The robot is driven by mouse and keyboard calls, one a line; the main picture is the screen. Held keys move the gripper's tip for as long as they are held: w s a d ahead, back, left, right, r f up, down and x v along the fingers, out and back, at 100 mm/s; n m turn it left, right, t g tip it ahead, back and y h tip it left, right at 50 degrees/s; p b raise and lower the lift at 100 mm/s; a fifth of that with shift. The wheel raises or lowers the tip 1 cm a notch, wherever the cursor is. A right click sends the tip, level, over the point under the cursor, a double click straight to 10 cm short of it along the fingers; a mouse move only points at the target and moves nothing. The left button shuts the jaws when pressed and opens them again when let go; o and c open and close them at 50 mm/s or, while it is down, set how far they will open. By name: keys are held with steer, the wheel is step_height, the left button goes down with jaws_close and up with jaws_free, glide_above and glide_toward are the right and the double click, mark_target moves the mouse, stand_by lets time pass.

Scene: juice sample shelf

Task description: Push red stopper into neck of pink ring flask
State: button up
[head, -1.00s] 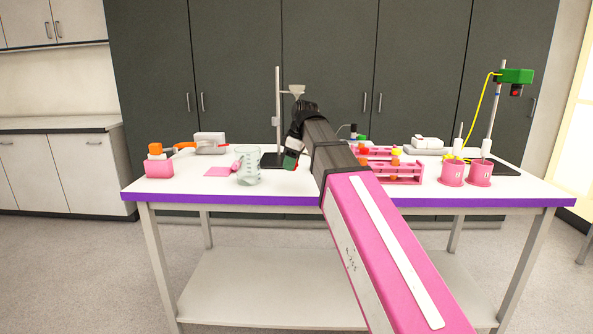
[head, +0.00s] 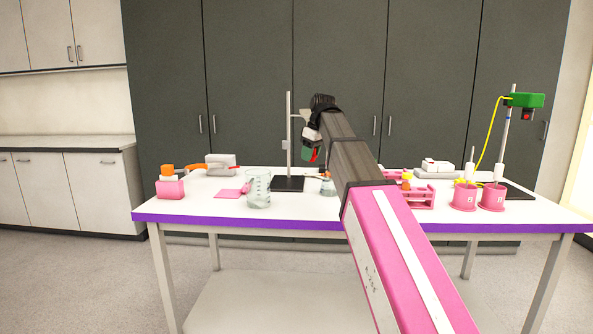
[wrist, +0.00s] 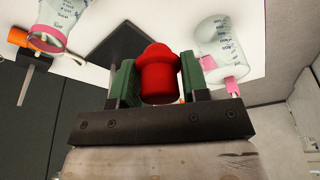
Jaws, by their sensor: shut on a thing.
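The red stopper (wrist: 159,75) is held between the green fingers of my gripper (wrist: 158,84), its rounded wide end projecting past the fingertips. In the head view my gripper (head: 311,152) is above the table beside the stand, with a bit of red at its fingers. A clear flask with a pink ring (wrist: 47,38) is at the top left of the wrist view, apart from the stopper. In the head view the flask (head: 328,188) stands on the table right of the stand base, below my gripper and partly hidden by my arm.
The stand (head: 289,135) rises close to my gripper. A glass beaker (head: 259,190) is left of the stand base. A pink rack (head: 425,202) and two pink cups (head: 464,198) are at right. The left front tabletop has free room.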

steer(key=w+d+r+m, duration=0.3)
steer(key=w+d+r, duration=0.1)
steer(key=w+d, duration=0.5)
steer(key=shift+x, duration=2.6)
steer(key=shift+x, duration=1.2)
steer(key=o, duration=1)
steer(key=shift+d, duration=0.1)
